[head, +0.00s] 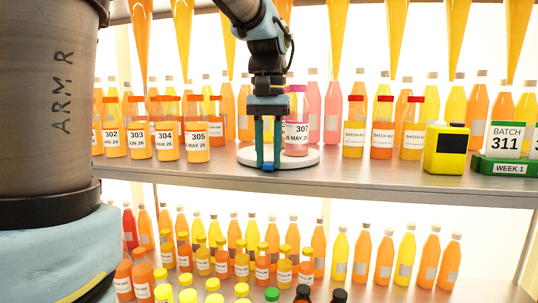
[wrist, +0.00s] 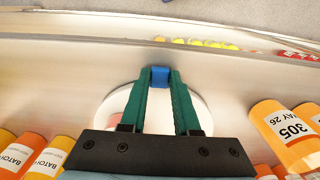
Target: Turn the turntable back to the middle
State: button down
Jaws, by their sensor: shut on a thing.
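The turntable (head: 309,157) is a white round disc on the upper shelf. A pink bottle labelled 307 (head: 297,131) stands on it, just right of my gripper and partly hidden by it. My gripper (head: 267,163) points down at the front left of the disc. In the wrist view my gripper (wrist: 160,87) has its green fingers closed on a small blue knob (wrist: 160,76) at the disc's rim. The white disc (wrist: 203,112) shows behind the fingers, mostly covered by my gripper.
Orange bottles numbered 302 to 305 (head: 196,140) stand left of the turntable. Red-capped batch bottles (head: 382,140) stand to the right, then a yellow box (head: 446,150) and a green Week 1 stand (head: 500,167). Orange and yellow cones hang above. More bottles fill the lower shelf.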

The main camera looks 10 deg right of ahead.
jog(key=c, duration=0.6)
grip_release()
jog(key=shift+c, duration=0.2)
notch_tip(320, 180, up, 11)
jog(key=shift+b, duration=0.3)
jog(key=shift+f, duration=0.1)
